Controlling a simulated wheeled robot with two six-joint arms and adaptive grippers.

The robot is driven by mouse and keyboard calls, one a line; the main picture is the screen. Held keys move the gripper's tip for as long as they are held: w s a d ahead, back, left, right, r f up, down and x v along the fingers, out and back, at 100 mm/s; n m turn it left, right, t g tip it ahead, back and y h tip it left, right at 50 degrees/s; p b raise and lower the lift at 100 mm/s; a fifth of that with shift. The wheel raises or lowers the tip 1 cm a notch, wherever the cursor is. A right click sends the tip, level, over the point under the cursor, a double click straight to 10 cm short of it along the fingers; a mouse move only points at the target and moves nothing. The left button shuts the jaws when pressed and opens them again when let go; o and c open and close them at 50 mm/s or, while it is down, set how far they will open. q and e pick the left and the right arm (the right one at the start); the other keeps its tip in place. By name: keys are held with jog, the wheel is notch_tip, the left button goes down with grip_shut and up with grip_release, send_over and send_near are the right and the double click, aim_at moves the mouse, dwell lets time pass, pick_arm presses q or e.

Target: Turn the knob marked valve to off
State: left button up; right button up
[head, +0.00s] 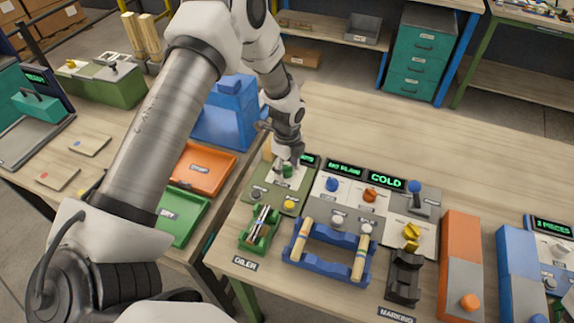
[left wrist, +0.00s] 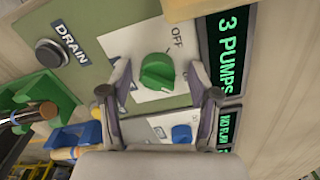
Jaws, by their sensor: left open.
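A green knob (left wrist: 157,72) sits on a white plate with the word OFF printed beside it, on a grey-green panel (left wrist: 100,20). I cannot read the word valve on it, and its exact pointing is unclear. In the head view the knob (head: 287,171) shows just below my left gripper (head: 288,158). In the left wrist view my left gripper (left wrist: 158,88) is open, one finger on each side of the knob, with gaps showing. Whether either finger touches it I cannot tell. My right gripper is not in view.
A DRAIN button (left wrist: 50,53) and a display reading 3 PUMPS (left wrist: 231,55) flank the knob. A blue knob (head: 332,184) and an orange knob (head: 370,195) stand on the neighbouring panel. A green oiler holder (head: 258,232) and a blue rack (head: 318,262) stand in front.

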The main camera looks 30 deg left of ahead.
pick_arm(q)
jog(key=shift+s+r, duration=0.15)
jog(key=c, duration=1.1)
jog(key=shift+c, duration=0.2)
jog(key=shift+n, duration=0.4)
jog(key=n, duration=0.8)
jog(key=shift+p, duration=0.3)
jog(key=n, duration=0.4)
jog(key=shift+n+p, duration=0.3)
jog(key=shift+p, duration=0.1)
jog(key=shift+n+p, duration=0.45)
jog(key=shift+n, duration=1.85)
